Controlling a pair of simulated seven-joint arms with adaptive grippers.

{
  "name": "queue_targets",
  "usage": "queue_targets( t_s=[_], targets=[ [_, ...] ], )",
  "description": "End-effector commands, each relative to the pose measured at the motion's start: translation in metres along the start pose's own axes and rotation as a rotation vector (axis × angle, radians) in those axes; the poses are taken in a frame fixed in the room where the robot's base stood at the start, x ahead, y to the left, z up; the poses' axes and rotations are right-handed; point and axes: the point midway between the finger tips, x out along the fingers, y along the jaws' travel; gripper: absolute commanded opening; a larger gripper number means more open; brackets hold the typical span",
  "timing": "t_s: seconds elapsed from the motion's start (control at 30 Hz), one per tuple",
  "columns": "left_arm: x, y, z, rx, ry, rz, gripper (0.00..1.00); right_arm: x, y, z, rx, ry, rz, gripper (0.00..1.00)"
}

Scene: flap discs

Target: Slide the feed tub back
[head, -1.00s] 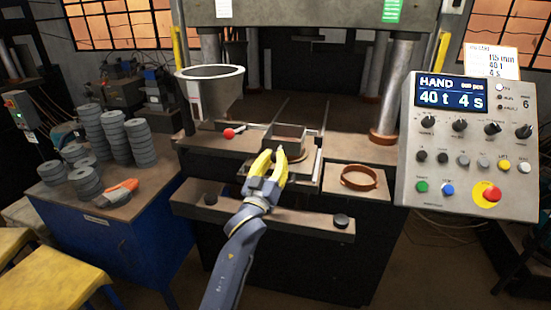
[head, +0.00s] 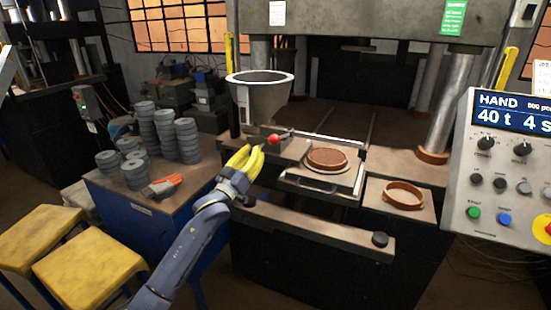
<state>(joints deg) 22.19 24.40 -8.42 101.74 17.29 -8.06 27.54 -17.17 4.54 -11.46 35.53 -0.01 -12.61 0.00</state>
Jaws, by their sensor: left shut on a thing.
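The feed tub (head: 290,149) is a dark open box on the press bed in the head view, below and right of the hopper (head: 259,98). My left gripper (head: 256,157) has yellow fingers and is at the tub's left front side. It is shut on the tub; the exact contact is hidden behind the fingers. Right of the tub, a round brown-filled mould (head: 327,158) lies uncovered on the slide plate. My right gripper is not in view.
A red ball knob (head: 273,139) stands close to the fingers. A brown ring (head: 403,195) lies on the right ledge. Stacks of grey discs (head: 188,142) and an orange-handled tool (head: 163,186) are on the left bench. The control panel (head: 510,170) is at right.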

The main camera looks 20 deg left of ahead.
Motion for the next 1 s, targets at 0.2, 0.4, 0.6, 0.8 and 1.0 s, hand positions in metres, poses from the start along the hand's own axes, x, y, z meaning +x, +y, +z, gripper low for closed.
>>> queue_targets(
  t_s=[0.2,0.4,0.6,0.8,1.0],
  targets=[
    [-0.004,-0.031,-0.007,0.001,-0.003,-0.001,0.00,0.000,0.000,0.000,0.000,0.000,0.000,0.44],
    [-0.005,-0.041,-0.009,0.001,-0.002,-0.001,0.00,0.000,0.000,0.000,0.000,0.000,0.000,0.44],
    [-0.005,-0.043,-0.010,0.001,-0.002,-0.003,0.00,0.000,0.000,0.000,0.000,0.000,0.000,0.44],
    [-0.005,-0.044,-0.010,0.002,-0.002,-0.004,0.19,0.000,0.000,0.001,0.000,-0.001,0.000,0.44],
    [-0.005,-0.043,-0.010,0.001,-0.001,-0.002,0.42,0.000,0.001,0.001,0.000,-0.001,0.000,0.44]
  ],
)
